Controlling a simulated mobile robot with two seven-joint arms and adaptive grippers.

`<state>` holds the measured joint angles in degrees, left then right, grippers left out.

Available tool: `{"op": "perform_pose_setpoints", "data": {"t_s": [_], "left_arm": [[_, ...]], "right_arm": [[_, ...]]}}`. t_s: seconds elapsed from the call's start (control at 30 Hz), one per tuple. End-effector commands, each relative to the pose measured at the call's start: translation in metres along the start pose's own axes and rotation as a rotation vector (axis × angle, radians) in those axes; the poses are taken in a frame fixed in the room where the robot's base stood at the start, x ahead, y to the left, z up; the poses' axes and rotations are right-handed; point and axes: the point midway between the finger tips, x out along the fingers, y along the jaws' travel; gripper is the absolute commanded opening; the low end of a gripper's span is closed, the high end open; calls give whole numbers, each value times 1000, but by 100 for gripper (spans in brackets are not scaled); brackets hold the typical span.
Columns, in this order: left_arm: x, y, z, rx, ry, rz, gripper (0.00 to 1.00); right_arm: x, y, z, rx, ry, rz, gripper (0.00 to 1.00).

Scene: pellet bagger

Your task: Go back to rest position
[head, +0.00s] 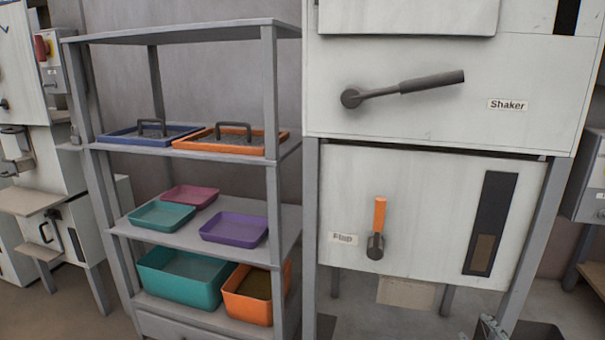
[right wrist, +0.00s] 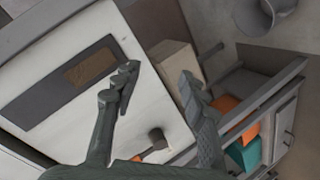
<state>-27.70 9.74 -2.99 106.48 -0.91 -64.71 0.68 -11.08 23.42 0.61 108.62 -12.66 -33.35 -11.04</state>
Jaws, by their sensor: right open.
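My right gripper (head: 490,328) shows only in part at the bottom edge of the head view, low in front of the machine's right leg. In the right wrist view its two fingers (right wrist: 158,88) are spread apart with nothing between them. The machine's white front panel is behind them in that view. The flap lever (head: 376,228) has its orange handle pointing up; its dark hub (right wrist: 157,137) shows between the fingers in the right wrist view. The shaker lever (head: 402,88) slants slightly up to the right. My left gripper is in neither view.
A grey shelf rack (head: 272,100) stands left of the machine. It holds blue and orange lidded trays, several small trays, a teal bin (head: 180,278) and an orange bin (head: 250,305). A beige chute (head: 405,292) hangs under the flap panel, with floor below.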

Motion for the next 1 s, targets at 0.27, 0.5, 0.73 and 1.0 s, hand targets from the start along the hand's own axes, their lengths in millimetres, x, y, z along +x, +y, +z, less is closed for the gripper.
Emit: {"op": "perform_pose_setpoints", "data": {"t_s": [0.27, 0.5, 0.73, 1.0], "left_arm": [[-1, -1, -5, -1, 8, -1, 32], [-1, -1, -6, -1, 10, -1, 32], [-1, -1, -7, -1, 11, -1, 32], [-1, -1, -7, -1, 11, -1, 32]], "right_arm": [[-72, -164, 120, 270, -431, -301, 43], [-152, -255, 172, 404, -716, -471, 43], [-178, -278, 182, 437, -797, -516, 43], [-177, -277, 182, 436, -795, -515, 43]]}}
